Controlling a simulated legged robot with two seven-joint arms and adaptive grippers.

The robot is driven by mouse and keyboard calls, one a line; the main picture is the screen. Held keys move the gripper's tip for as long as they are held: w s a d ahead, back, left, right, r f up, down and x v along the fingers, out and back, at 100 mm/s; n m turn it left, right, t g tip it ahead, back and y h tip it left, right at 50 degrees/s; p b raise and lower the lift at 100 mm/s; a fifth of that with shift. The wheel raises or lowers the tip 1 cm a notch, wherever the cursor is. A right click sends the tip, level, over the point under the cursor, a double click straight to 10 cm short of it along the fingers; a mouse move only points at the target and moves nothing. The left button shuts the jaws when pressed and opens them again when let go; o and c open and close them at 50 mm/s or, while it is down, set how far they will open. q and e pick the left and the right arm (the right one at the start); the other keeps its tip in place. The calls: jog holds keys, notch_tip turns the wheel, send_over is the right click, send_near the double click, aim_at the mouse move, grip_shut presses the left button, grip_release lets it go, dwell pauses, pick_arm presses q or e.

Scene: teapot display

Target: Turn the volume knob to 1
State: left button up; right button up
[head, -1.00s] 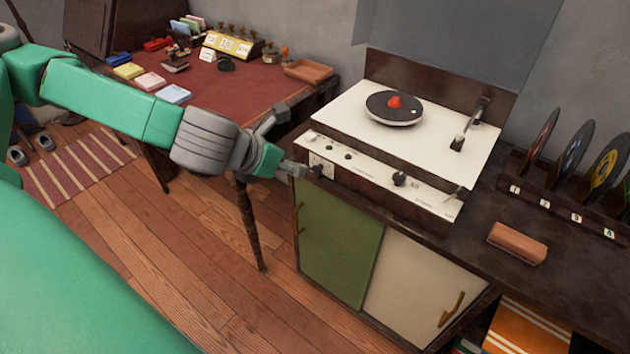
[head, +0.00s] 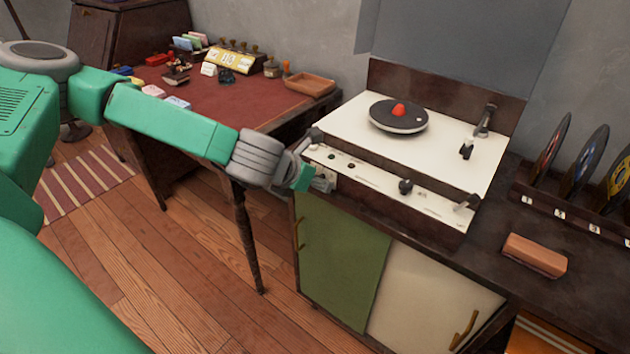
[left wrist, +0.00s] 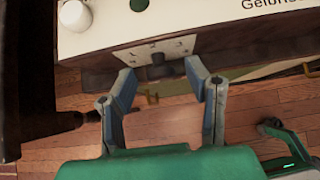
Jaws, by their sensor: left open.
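The record player (head: 345,120) stands on the cabinet with its control strip facing me. A pale marked plate with a small dark knob (left wrist: 172,67) is on its front at the left end; I cannot read its marks. My left gripper (head: 314,178) is at that end and mostly covers the plate in the head view. In the left wrist view its fingers (left wrist: 162,75) are open, one on each side of the knob, seemingly just short of it; contact cannot be told. A larger black knob (head: 405,187) sits further right.
A turntable disc with a red top (head: 398,116) and a tonearm (head: 483,122) are on the player. A brown block (head: 535,255) and a record rack (head: 570,213) stand to the right. A red-topped desk (head: 215,98) with small items is at the left.

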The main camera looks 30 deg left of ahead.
pick_arm(q)
grip_shut()
jog(key=shift+d+f+m+t+y+p, duration=0.2)
jog(key=shift+m+y+p, duration=0.45)
jog(key=shift+y, duration=0.6)
jog(key=shift+d+r+m+t+y+p, duration=0.1)
jog(key=shift+m+t+y+p, duration=0.25)
jog(key=shift+m+y, duration=0.7)
jog(key=shift+d+f+m+t+y+p, duration=0.15)
jog(key=shift+m+y+p, duration=0.35)
jog(key=shift+y, duration=1)
jog(key=shift+s, duration=0.1)
